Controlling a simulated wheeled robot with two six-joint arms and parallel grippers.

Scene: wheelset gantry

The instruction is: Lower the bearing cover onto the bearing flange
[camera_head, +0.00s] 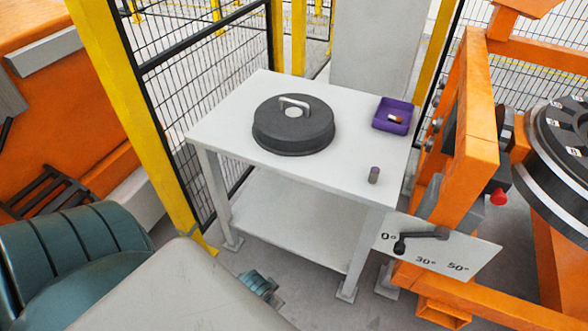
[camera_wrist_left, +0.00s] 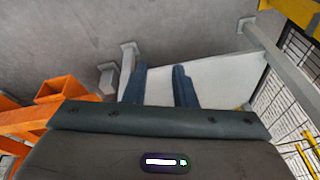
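The bearing cover, a dark round lid (camera_head: 294,125) with a light bar handle on top, lies flat on a white table (camera_head: 225,122). A dark round part with numbered pale tags (camera_head: 562,130) shows at the right edge, partly cut off; I cannot tell whether it is the bearing flange. My left gripper (camera_head: 262,287) is low in front of the table, apart from the cover and partly hidden by my arm. In the left wrist view its two blue fingers (camera_wrist_left: 161,87) stand apart with nothing between them. My right gripper is not in view.
A purple tray (camera_head: 379,121) with a small part in it and a small grey cylinder (camera_head: 374,175) stand on the table's right side. An orange frame (camera_head: 465,140) with a red knob and a lever is at right. Mesh fencing (camera_head: 205,75) stands behind.

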